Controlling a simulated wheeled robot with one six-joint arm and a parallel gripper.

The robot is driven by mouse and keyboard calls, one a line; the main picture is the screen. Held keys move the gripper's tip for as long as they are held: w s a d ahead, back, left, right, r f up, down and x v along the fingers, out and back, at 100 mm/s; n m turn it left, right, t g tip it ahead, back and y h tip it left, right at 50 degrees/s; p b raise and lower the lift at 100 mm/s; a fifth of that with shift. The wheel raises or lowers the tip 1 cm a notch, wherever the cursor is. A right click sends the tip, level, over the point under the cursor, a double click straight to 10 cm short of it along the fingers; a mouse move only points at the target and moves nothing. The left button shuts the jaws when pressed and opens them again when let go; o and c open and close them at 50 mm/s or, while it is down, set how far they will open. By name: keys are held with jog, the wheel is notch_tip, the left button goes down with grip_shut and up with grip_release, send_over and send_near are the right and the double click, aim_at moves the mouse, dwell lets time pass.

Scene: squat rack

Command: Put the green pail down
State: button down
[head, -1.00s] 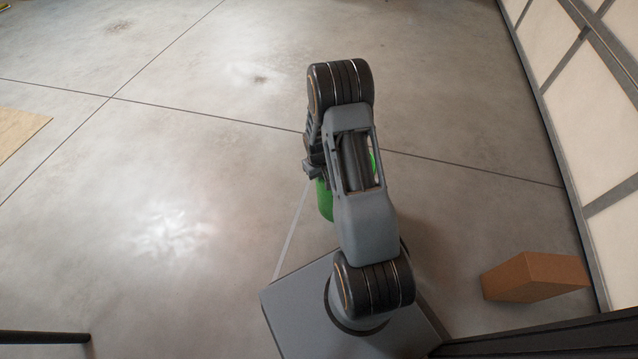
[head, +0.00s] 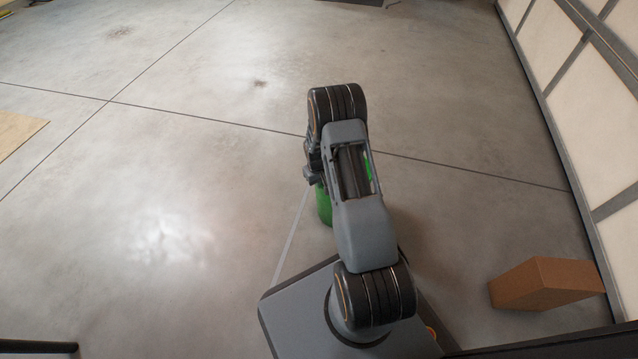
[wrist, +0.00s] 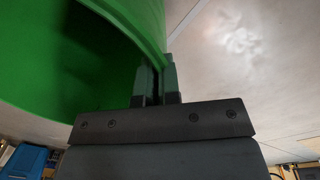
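The green pail (head: 324,206) is mostly hidden behind my arm in the head view, with only slivers showing. In the wrist view the pail (wrist: 135,25) fills the upper left, its open inside dark. My gripper (wrist: 158,78) has its two fingers on either side of the pail's wall, pinching it at the edge. My gripper is hidden behind the arm in the head view. Whether the pail's bottom touches the floor cannot be seen.
A brown box (head: 545,284) lies on the floor at the right, near the panelled wall (head: 600,150). A wooden board (head: 15,132) lies at the far left. The concrete floor (head: 200,170) ahead and left is clear. A blue object (wrist: 25,160) shows in the wrist view.

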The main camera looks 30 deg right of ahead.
jog(key=shift+f, duration=0.1)
jog(key=c, duration=1.3)
grip_release()
jog(key=shift+c, duration=0.2)
